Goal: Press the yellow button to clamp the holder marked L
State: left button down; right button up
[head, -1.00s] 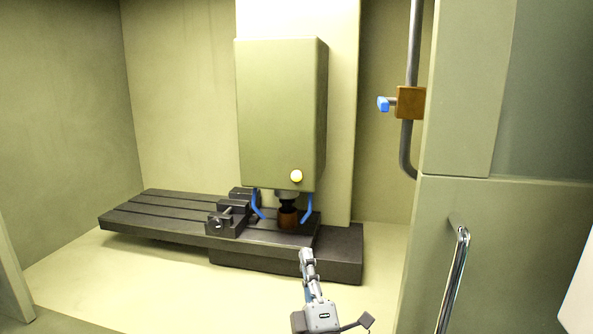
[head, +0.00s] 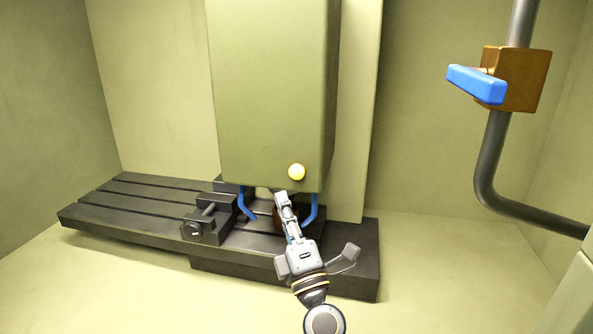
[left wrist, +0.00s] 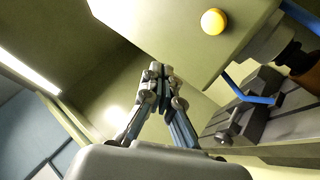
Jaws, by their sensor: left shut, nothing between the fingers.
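The yellow button (head: 296,172) is a round knob low on the front of the green spindle housing (head: 270,90). It also shows in the left wrist view (left wrist: 214,21), up and to the right of the fingertips. My left gripper (head: 281,196) is shut and empty, just below the button in the head view and apart from it. It also shows shut in the left wrist view (left wrist: 156,72). The brown holder (head: 277,218) under the spindle is mostly hidden behind the gripper. No L marking can be read. My right gripper is not in view.
A dark slotted table (head: 130,205) with a vise (head: 205,224) lies below the housing. Blue hoses (head: 246,205) hang beside the spindle. A pipe (head: 493,150) with a blue-handled valve (head: 478,84) stands at the right. The floor in front is clear.

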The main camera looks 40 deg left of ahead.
aim_at(297, 172)
pick_arm(q)
jog(key=w+a+b, duration=0.1)
jog(key=w+a, duration=0.3)
jog(key=w, duration=0.3)
jog(key=shift+w+a, duration=0.15)
jog(key=shift+w, duration=0.25)
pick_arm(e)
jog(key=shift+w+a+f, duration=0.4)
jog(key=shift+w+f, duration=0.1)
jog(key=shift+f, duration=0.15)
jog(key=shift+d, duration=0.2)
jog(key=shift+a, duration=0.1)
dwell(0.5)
pick_arm(q)
jog(key=shift+w+a, duration=0.2)
jog(key=shift+w, duration=0.15)
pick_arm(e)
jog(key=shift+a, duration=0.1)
